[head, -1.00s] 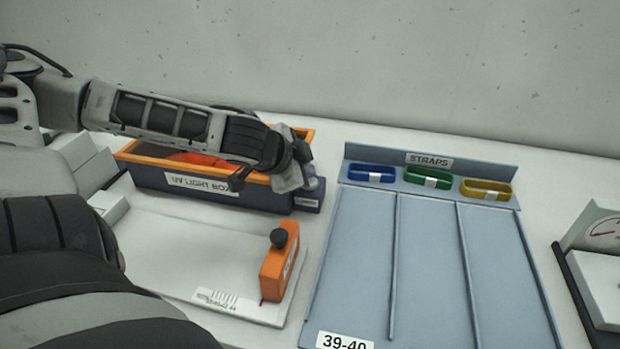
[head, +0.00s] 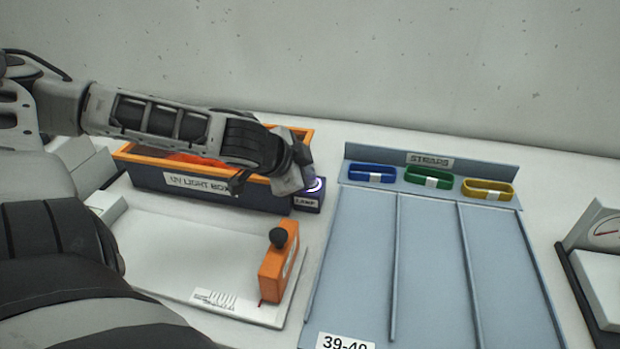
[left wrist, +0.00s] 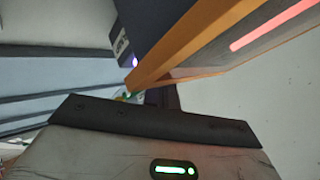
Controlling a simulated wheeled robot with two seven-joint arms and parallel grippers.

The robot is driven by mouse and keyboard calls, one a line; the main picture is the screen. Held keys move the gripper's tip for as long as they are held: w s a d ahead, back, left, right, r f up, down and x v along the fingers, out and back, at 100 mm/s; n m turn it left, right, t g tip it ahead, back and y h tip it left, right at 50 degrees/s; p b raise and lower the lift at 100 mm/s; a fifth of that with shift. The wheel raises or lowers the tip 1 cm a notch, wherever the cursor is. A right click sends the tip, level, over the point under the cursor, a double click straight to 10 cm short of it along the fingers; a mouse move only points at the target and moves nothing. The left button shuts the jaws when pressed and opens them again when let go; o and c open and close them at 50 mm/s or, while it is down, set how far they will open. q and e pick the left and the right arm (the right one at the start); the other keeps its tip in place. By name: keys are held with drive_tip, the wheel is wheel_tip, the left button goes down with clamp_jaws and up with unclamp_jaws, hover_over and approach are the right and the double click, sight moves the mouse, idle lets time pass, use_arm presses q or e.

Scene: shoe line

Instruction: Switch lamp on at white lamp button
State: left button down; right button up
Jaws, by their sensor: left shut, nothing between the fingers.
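The white lamp button (head: 315,185) sits on top of the small dark blue block marked LAMP (head: 307,203), at the right end of the UV light box (head: 165,182). The button shows as a bright ring with a violet glow, partly hidden by my left gripper (head: 309,180). The gripper is shut and empty, its tips at the button; I cannot tell whether they touch. In the left wrist view a violet glow (left wrist: 135,62) shows beside the box's orange rim (left wrist: 190,45), and a pinkish-red strip (left wrist: 275,25) shines inside the box. My right gripper is not in view.
A white tray with an orange block and dark knob (head: 279,260) lies in front of the box. To the right is a blue-grey straps rack (head: 430,230) with blue, green and yellow straps. A gauge device (head: 602,235) stands far right. A wall rises behind.

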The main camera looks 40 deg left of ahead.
use_arm(q)
drive_tip(key=shift+a+r+p, duration=0.1)
drive_tip(key=shift+r+p, duration=0.25)
wheel_tip(320, 180, up, 6)
drive_tip(key=p, duration=0.5)
drive_tip(key=shift+p, duration=0.3)
idle(0.3)
